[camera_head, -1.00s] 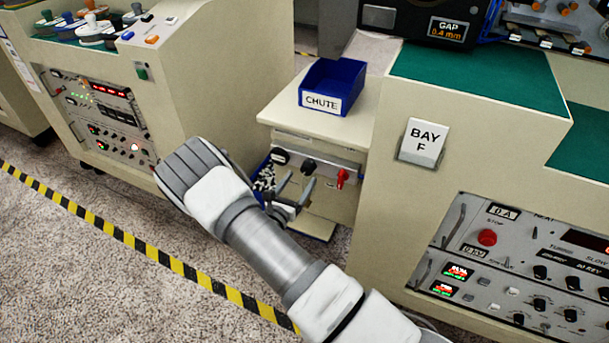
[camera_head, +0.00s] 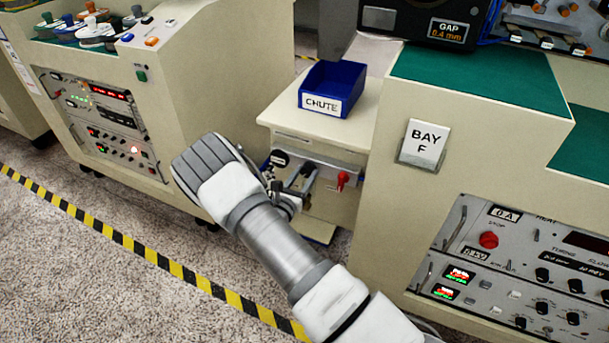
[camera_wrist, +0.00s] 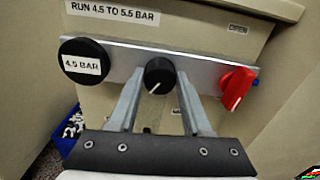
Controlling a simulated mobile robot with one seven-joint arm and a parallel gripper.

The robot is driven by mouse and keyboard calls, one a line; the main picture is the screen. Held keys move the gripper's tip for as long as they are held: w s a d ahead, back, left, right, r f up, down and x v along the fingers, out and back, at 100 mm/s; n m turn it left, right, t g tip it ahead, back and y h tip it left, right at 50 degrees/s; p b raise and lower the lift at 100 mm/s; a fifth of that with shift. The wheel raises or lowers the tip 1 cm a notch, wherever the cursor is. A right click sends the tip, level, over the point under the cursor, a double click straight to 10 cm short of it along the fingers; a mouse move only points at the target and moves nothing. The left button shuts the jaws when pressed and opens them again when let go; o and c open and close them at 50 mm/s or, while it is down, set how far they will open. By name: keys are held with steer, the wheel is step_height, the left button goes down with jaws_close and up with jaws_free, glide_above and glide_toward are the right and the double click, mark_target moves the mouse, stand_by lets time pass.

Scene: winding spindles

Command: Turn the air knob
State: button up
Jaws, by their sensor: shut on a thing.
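The black air knob (camera_wrist: 159,75) with a white pointer line sits in the middle of a metal strip (camera_wrist: 205,72) on a beige cabinet. The pointer line is tilted, running toward the lower left. My gripper (camera_wrist: 160,82) has one finger on each side of the knob and is shut on it. In the head view my gripper (camera_head: 300,178) reaches the strip, and the fingers mostly hide the knob. A round black dial labelled 4.5 BAR (camera_wrist: 84,61) is left of the knob. A label (camera_wrist: 112,14) above reads RUN 4.5 TO 5.5 BAR.
A red knob (camera_wrist: 238,88) is close to the right finger; it also shows in the head view (camera_head: 342,181). A blue CHUTE bin (camera_head: 331,90) stands on the cabinet top. The BAY F cabinet (camera_head: 390,215) bounds the right side, another console (camera_head: 215,100) the left.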

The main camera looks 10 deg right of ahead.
jaws_close()
steer(key=shift+m, duration=0.3)
steer(key=m, duration=0.3)
steer(key=shift+b, duration=0.3)
steer(key=shift+m, duration=1.9)
steer(key=o, duration=1.1)
jaws_free()
steer(key=shift+c, duration=0.2)
